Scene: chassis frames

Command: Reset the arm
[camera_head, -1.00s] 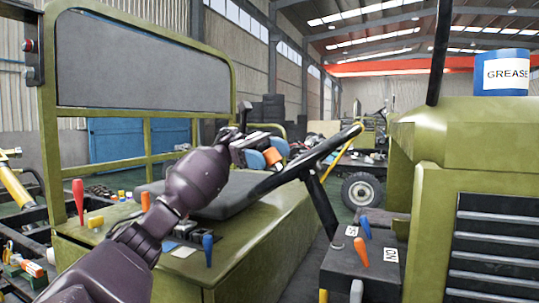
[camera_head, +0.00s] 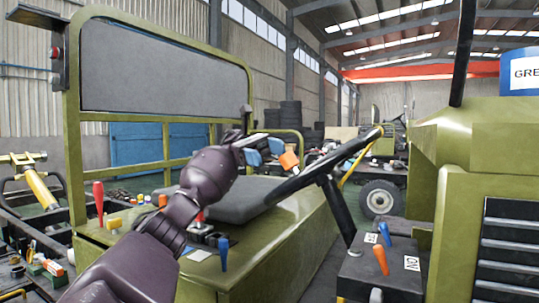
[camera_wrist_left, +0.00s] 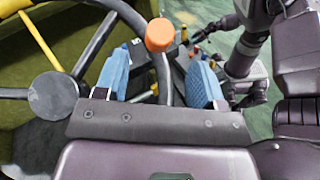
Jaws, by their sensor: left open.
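My left gripper (camera_head: 265,151) has two blue finger pads and reaches in from the left to the black steering wheel (camera_head: 333,160). In the left wrist view the gripper (camera_wrist_left: 158,78) is open, its blue pads wide apart. A black bar of the wheel shows between the pads, with no pad clearly pressing on it. An orange knob (camera_head: 289,160) is just beyond the fingers; it also shows in the left wrist view (camera_wrist_left: 160,35), above the gap.
A black seat (camera_head: 243,200) lies behind the wheel. A red lever (camera_head: 98,197) and a blue lever (camera_head: 222,252) stand on the green chassis. An orange lever (camera_head: 381,258) stands on the dark box at right. Parts of my own body fill the wrist view's right side.

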